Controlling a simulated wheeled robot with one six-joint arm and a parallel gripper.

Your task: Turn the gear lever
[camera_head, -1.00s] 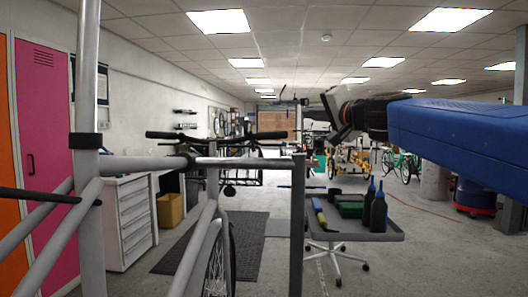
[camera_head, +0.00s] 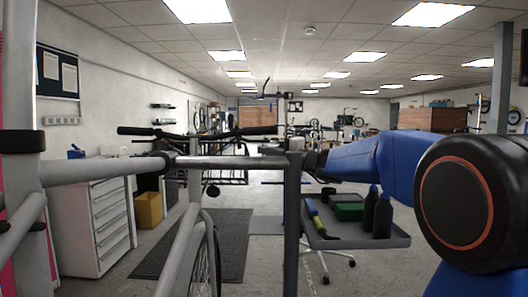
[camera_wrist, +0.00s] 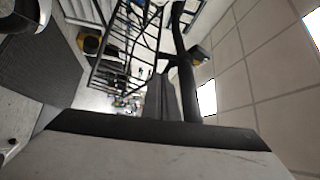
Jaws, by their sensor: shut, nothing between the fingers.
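The bike's black handlebar (camera_head: 200,132) spans the middle of the head view, above the grey frame tube (camera_head: 225,161). I cannot make out the gear lever in either view. My gripper is at the end of the blue arm, just right of the grey upright post (camera_head: 292,215); its tip is small and partly hidden there. In the wrist view my gripper (camera_wrist: 161,92) shows as two dark grey fingers shut together, holding nothing. A black bar (camera_wrist: 187,85), which looks like part of the handlebar, runs close beside the fingers on the right; contact cannot be told.
A black front rack (camera_head: 215,170) sits under the handlebar. A tray stand (camera_head: 350,241) with dark bottles (camera_head: 382,215) and a green box (camera_head: 346,207) stands below my arm. A white drawer cabinet (camera_head: 92,225) stands left. Open floor lies beyond.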

